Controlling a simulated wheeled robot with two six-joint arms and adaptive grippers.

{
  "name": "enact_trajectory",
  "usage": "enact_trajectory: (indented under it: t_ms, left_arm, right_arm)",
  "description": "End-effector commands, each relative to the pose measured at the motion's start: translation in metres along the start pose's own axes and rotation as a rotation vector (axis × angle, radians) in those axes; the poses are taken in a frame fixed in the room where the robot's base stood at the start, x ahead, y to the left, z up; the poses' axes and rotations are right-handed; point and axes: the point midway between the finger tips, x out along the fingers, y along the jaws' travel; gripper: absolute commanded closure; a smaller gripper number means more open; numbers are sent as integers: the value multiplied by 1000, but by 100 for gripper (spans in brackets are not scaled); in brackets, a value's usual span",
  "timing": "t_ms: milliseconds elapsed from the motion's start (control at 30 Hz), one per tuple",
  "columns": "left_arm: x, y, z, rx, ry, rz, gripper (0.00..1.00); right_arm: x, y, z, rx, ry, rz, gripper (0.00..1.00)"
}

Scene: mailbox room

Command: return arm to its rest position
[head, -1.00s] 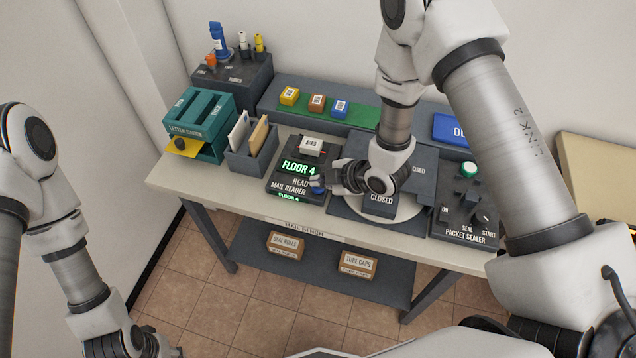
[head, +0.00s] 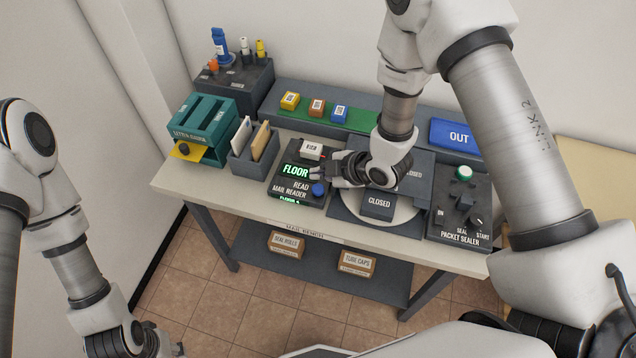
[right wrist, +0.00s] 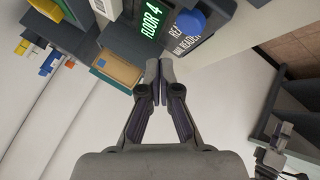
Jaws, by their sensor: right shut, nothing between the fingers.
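My right arm reaches in from the upper right in the head view. Its gripper (head: 318,172) hovers over the right part of the mail reader (head: 287,189), near the green FLOOR display and above the blue READ button (head: 318,189). In the right wrist view the two fingers (right wrist: 158,72) are together with nothing between them. The mail reader's FLOOR 4 display (right wrist: 153,18) and blue button (right wrist: 190,21) show beyond the fingertips. My left arm stands at the left in the head view; its gripper is low at the bottom edge, and its fingers cannot be made out.
The bench (head: 177,186) carries a teal letter sorter (head: 203,122), an envelope holder (head: 243,170), a round plate with a CLOSED block (head: 378,205) and the packet sealer (head: 455,236). Small coloured boxes and a blue OUT tray (head: 456,136) stand at the back.

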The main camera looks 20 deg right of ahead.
Motion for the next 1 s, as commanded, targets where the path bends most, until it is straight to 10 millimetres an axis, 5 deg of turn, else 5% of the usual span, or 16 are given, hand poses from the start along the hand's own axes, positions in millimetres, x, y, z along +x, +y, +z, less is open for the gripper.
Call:
enact_trajectory:
  t_ms: [200,1000]
  left_arm:
    - [-16,0,0,0,0,0,60]
    - [-15,0,0,0,0,0,60]
  right_arm:
    - [-15,11,-11,0,0,-1,100]
    - [-14,10,-10,0,0,0,100]
